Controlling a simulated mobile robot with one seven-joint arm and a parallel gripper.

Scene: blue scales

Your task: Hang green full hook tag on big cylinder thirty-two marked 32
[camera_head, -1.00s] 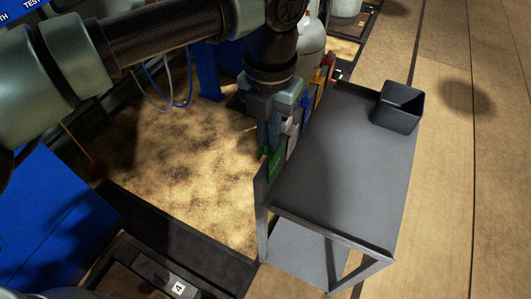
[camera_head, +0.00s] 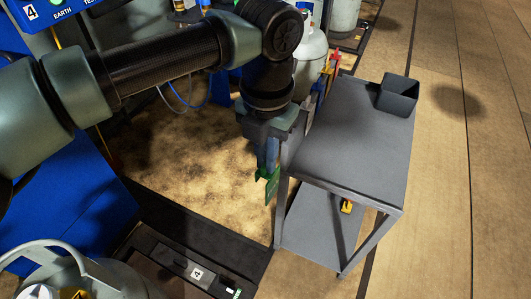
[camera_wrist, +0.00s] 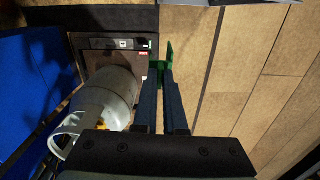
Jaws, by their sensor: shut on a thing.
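My gripper (camera_head: 267,172) is shut on the green hook tag (camera_head: 271,186) and holds it in the air beside the left edge of the grey cart. In the wrist view the tag (camera_wrist: 162,62) shows between the fingertips, with a part standing out to the right. A grey-white cylinder (camera_wrist: 112,92) stands on a dark scale at the left of the wrist view. The collar of a cylinder (camera_head: 98,274) also shows at the lower left of the head view. Another cylinder (camera_head: 311,50) stands behind my arm. I cannot read 32 on any of them.
The grey cart (camera_head: 355,130) carries a dark open bin (camera_head: 398,95) at its far right corner. Red and yellow tags hang at its far left side. A yellow object (camera_head: 346,206) lies on its lower shelf. A blue scale cabinet (camera_head: 70,215) stands at left.

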